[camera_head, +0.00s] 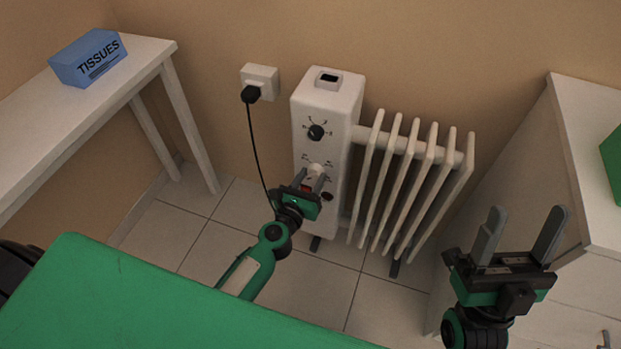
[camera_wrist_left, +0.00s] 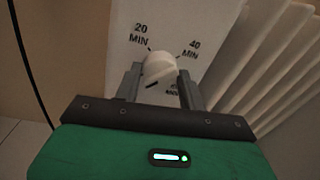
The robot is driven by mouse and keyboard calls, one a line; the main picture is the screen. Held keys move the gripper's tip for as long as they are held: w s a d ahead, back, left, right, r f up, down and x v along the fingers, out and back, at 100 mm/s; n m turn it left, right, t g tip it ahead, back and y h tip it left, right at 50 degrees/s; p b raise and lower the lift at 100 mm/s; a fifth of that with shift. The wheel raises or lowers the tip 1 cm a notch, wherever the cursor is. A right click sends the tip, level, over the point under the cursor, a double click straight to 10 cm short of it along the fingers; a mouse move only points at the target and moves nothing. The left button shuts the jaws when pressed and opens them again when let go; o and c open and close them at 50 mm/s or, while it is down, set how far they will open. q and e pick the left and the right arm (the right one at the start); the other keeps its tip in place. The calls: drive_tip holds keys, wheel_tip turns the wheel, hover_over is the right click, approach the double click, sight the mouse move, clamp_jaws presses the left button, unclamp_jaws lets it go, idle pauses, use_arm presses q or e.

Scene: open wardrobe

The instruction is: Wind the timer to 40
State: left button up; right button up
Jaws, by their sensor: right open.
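The white heater (camera_head: 325,100) stands against the wall. Its timer is the lower white knob (camera_head: 316,170); it also shows in the left wrist view (camera_wrist_left: 160,66). The labels "20 MIN" (camera_wrist_left: 139,34) at upper left and "40 MIN" (camera_wrist_left: 190,50) at upper right surround it. A third label, at lower right, is partly hidden by a finger. A dark mark shows on the knob's lower left side. My left gripper (camera_head: 311,181) has one finger on each side of this knob and looks shut on it. My right gripper (camera_head: 520,237) is open and empty, at the right.
White fins (camera_head: 410,185) stand to the right. A cord runs from the wall socket (camera_head: 262,80) past my left gripper. A white table (camera_head: 140,60) holds tissues (camera_head: 88,58); a white cabinet (camera_head: 585,130) is at right.

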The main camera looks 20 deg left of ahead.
use_arm(q)
drive_tip(key=c, duration=0.4)
drive_tip(key=shift+c, duration=0.2)
